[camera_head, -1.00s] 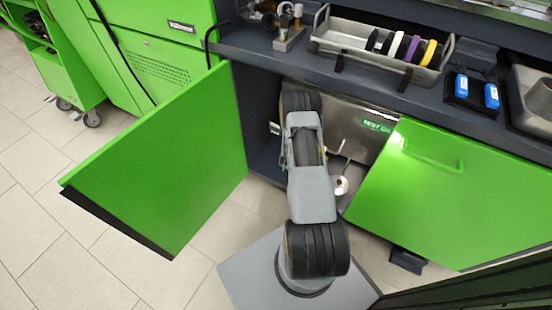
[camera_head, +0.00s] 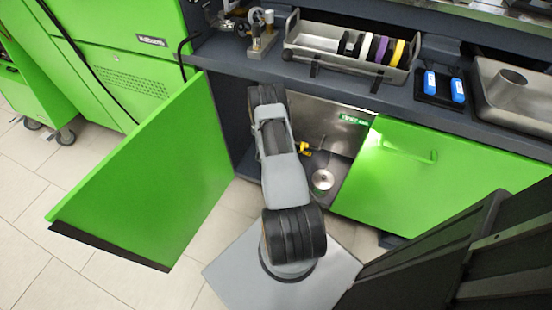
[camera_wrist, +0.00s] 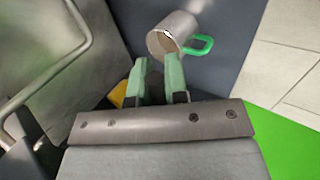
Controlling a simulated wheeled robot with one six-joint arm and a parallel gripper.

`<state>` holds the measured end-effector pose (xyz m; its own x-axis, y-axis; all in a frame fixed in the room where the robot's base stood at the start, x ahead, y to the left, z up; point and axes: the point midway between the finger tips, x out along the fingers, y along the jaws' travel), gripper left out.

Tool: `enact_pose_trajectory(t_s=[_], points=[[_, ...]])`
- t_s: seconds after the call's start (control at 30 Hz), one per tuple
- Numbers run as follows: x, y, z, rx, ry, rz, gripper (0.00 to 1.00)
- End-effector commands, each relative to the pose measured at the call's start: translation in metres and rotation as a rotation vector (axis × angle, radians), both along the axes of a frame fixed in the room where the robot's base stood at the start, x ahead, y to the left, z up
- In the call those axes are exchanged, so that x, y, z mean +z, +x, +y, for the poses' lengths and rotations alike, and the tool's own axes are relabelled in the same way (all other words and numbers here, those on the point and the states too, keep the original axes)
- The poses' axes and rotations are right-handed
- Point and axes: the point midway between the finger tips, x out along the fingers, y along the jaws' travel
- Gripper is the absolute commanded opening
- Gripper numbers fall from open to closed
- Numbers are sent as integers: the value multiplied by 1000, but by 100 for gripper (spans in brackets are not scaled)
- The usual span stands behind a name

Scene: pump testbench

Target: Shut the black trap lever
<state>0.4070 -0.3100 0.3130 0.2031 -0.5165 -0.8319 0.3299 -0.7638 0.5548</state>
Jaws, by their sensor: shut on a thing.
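In the wrist view, my gripper (camera_wrist: 156,74) has its pale green fingers close together on a dark piece (camera_wrist: 154,88). It looks like the black trap lever, but most of it is hidden between the fingers. A yellow part (camera_wrist: 118,95) shows just left of the fingers. In the head view, a yellow part with dark bits (camera_head: 305,148) shows inside the open cabinet, right of my arm. My fingers are hidden there behind my own arm.
A metal cup with a green handle (camera_wrist: 172,35) is just beyond my fingertips. A bent metal pipe (camera_wrist: 60,62) is at left. Green doors stand left (camera_head: 150,180) and right (camera_head: 440,170) of the cabinet opening. A round metal disc (camera_head: 322,180) lies low inside.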

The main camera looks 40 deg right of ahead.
Motion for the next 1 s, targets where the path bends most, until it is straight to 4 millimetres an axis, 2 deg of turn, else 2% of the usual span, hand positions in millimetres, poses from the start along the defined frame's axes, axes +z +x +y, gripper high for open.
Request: enact_pose_trajectory(t_s=[0.03, 0.07, 0.3, 0.53, 0.67, 1.0], points=[[-2, -2, 1, 2, 4, 7, 0], [-2, -2, 1, 2, 4, 6, 17], [-1, 0, 1, 3, 1, 3, 40], [1, 1, 2, 6, 0, 0, 40], [9, 0, 6, 7, 0, 1, 40], [65, -13, 39, 8, 0, 1, 40]])
